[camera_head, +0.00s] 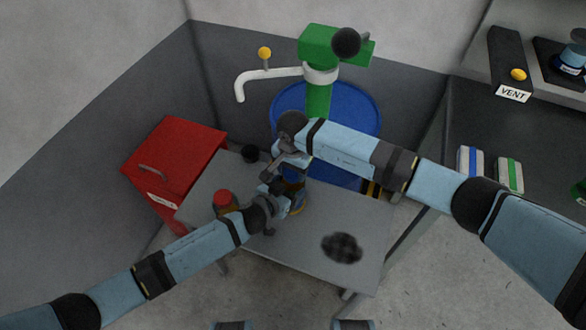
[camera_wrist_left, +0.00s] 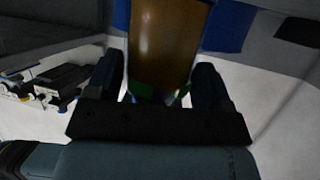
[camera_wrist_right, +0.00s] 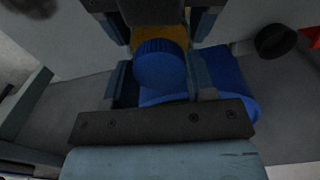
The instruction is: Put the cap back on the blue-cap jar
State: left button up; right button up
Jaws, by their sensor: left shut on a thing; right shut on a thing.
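The amber jar (camera_head: 297,197) is at the middle of the grey table. My left gripper (camera_head: 272,205) is shut on it, and its amber body (camera_wrist_left: 165,45) fills the space between the fingers in the left wrist view. My right gripper (camera_head: 275,178) comes down from above and behind the jar. In the right wrist view it is shut on the blue cap (camera_wrist_right: 160,66), which has a ribbed rim. The amber jar (camera_wrist_right: 203,35) shows just beyond the cap there. The arms hide the jar's mouth, so I cannot tell whether cap and jar touch.
A jar with a red cap (camera_head: 222,197) stands left on the table (camera_head: 300,250). A small black round thing (camera_head: 250,153) lies at the back, and a dark round patch (camera_head: 342,248) is front right. A red cabinet (camera_head: 175,165) and blue drum (camera_head: 340,105) stand behind.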

jog(key=m, duration=0.4)
jog(key=shift+w+a+r, duration=0.1)
jog(key=shift+a, duration=0.05)
jog(key=m, duration=0.8)
jog(key=shift+m, duration=0.3)
jog(key=m, duration=0.4)
jog(key=shift+d, duration=0.25)
jog(key=m, duration=0.6)
jog(key=shift+d, duration=0.1)
jog(key=m, duration=0.4)
jog(key=shift+s+m, duration=0.2)
jog(key=shift+m, duration=0.2)
jog(key=m, duration=0.3)
jog(key=shift+d+m, duration=0.1)
jog(key=shift+m, duration=0.2)
jog(key=o, duration=1)
jog(key=shift+s+f, duration=0.2)
jog(key=shift+r, duration=0.1)
